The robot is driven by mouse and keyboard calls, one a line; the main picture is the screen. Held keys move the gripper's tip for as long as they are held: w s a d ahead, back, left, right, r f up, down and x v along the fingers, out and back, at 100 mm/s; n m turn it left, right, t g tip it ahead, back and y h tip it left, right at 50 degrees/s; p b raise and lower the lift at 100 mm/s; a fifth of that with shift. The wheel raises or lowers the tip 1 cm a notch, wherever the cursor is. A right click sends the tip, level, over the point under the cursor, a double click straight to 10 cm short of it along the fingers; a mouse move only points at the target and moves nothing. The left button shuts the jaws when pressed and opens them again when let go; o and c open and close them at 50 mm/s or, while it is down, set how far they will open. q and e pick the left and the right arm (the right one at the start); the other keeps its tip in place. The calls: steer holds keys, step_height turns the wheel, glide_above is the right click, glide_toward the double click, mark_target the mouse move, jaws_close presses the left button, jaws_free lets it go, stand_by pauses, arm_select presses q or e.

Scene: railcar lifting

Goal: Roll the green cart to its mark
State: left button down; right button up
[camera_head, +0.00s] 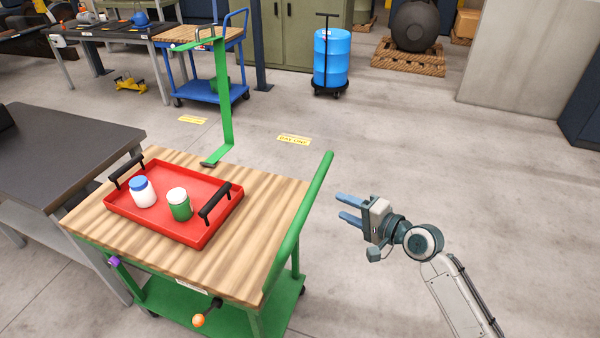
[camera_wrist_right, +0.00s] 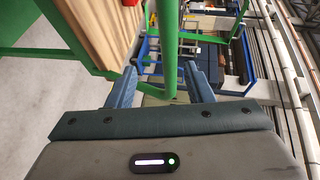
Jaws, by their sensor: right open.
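The green cart (camera_head: 285,190) has a striped wooden top (camera_head: 160,238), a green frame and a slanted green push handle (camera_head: 300,225) on its right side. My right gripper (camera_head: 345,208) is open with blue fingers, to the right of the handle and apart from it. In the right wrist view the handle (camera_wrist_right: 167,45) shows ahead, between the open fingertips (camera_wrist_right: 158,85). Two yellow floor labels lie beyond the cart, one nearer (camera_head: 293,139) and one further left (camera_head: 192,119); I cannot tell which is the cart's mark. My left gripper is out of view.
A red tray (camera_head: 165,222) on the cart holds a blue-lidded jar (camera_head: 143,193) and a green jar (camera_head: 180,206). A tall green post (camera_head: 224,95) rises at the cart's far edge. A dark table (camera_head: 60,150) stands left; a blue cart (camera_head: 212,90) and blue drum (camera_head: 331,58) stand behind. Floor right is clear.

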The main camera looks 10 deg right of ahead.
mark_target(313, 192)
steer(key=x, duration=0.3)
steer(key=p+x, duration=0.1)
steer(key=x, duration=0.3)
steer(key=r+p+x, duration=0.1)
steer(key=x, duration=0.2)
steer(key=shift+w+a, duration=0.15)
steer(key=shift+a, duration=0.4)
jaws_close()
